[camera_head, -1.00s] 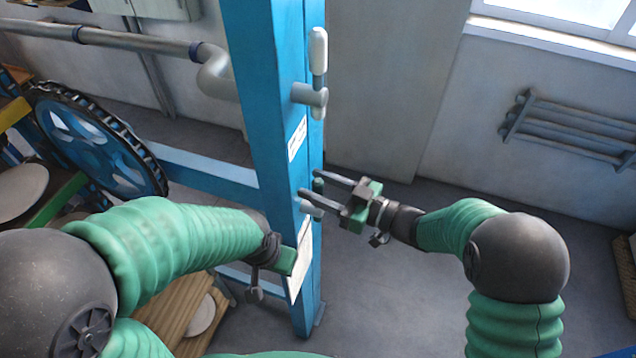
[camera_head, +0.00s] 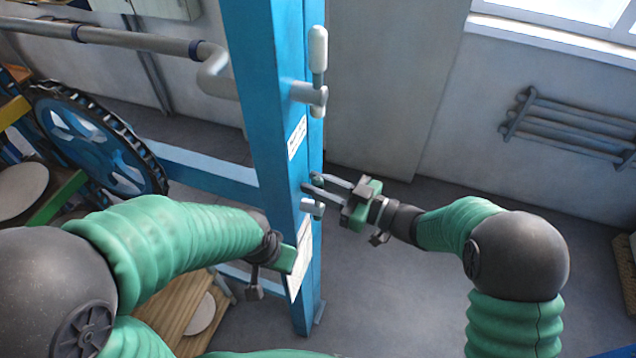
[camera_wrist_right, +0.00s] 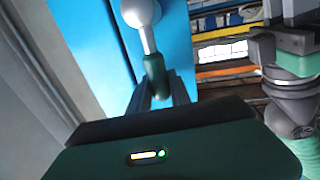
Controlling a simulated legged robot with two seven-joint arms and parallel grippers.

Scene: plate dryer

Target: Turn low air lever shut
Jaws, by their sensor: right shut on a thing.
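The low air lever (camera_head: 312,207) sticks out from the blue post, with a pale stub in the head view. In the right wrist view its round white pivot (camera_wrist_right: 138,12), silver stem and dark green grip (camera_wrist_right: 155,76) show. My right gripper (camera_head: 312,183) reaches in from the right, its two fingers closed around the lever's grip. The fingers partly hide the grip in the head view. My left gripper (camera_head: 285,259) is beside the lower post, below the lever; its fingers are hidden.
The blue post (camera_head: 262,100) stands upright in the middle. An upper lever (camera_head: 318,50) with a white handle sits higher on it. A blue toothed wheel (camera_head: 95,140) and shelves are at left. A grey pipe rack (camera_head: 570,125) hangs on the right wall. The floor right of the post is clear.

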